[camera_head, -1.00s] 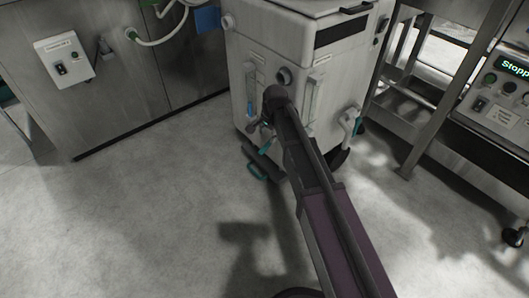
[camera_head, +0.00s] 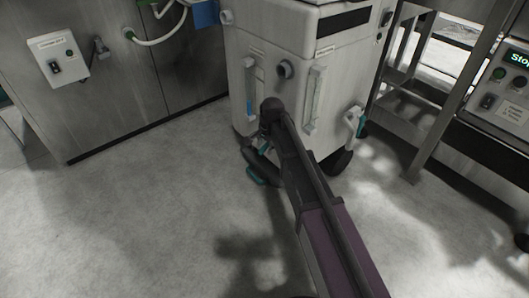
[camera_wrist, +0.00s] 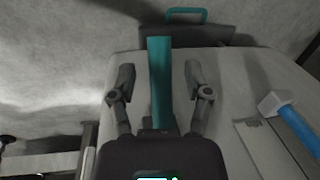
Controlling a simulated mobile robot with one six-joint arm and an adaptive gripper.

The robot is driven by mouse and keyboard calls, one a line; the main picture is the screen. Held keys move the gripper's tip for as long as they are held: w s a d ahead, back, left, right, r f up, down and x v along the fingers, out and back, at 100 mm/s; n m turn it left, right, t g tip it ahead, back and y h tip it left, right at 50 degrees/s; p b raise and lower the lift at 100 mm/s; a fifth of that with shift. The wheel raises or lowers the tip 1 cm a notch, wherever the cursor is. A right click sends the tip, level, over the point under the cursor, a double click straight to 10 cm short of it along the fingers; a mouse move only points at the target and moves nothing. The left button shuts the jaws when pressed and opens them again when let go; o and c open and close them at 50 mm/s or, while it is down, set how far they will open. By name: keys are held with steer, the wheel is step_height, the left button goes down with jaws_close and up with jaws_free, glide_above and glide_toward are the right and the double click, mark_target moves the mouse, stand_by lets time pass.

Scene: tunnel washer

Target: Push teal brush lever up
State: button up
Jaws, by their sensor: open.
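The teal lever (camera_wrist: 160,80) is a flat bar in the wrist view. It lies lengthwise between the two dark fingers of my gripper (camera_wrist: 160,76). The fingers are open, with a visible gap on each side of the bar. In the head view my arm reaches down to the front of the white machine (camera_head: 300,62), and my gripper is largely hidden below its wrist. Only a small bit of teal shows there. A separate teal handle (camera_wrist: 187,15) on a dark plate is beyond the fingertips; a teal piece also shows low near the floor in the head view (camera_head: 260,178).
A steel frame (camera_head: 440,120) stands further right. The floor (camera_head: 130,220) at left is clear.

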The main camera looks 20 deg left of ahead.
steer(key=shift+a+f+b, duration=0.1)
steer(key=shift+f+b, duration=0.25)
steer(key=shift+f, duration=0.2)
jaws_close()
